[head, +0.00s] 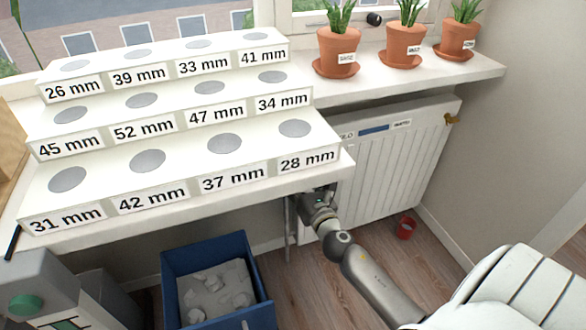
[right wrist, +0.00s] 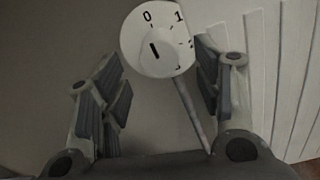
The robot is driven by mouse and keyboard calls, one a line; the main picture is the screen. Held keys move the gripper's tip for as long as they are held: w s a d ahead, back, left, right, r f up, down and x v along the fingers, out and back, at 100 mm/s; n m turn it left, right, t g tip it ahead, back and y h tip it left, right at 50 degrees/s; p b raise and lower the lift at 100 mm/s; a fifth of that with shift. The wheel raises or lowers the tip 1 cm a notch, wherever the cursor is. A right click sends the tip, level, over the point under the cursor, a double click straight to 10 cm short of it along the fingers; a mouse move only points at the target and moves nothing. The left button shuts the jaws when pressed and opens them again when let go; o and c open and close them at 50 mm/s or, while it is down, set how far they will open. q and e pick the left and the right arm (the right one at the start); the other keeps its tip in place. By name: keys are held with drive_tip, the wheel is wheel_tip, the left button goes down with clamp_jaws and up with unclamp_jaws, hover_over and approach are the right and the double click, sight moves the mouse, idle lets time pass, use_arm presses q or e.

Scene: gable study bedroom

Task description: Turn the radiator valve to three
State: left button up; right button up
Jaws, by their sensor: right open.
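The radiator valve is a round white dial (right wrist: 150,35) at the top of the right wrist view. It shows 0, 1 and further marks down its right side, the lower ones hard to read. A short black bar sits slanted near its middle; I cannot tell which number it indicates. A thin pipe runs down from behind the dial. My right gripper (right wrist: 163,82) is open, its fingers to the left and right of the dial, apparently not touching it. In the head view the right gripper (head: 322,196) is beside the radiator (head: 400,155), under the desk edge, and the dial is hidden. My left gripper is out of view.
A stepped white stand (head: 190,190) with labelled discs fills the left and overhangs near my right gripper. Potted plants (head: 404,45) stand on the sill. A blue bin (head: 215,250) with crumpled paper and a red cup (head: 405,228) are on the floor.

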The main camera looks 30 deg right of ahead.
drive_tip(key=shift+x, duration=2.25)
drive_tip(key=shift+c, duration=0.3)
drive_tip(key=c, duration=0.9)
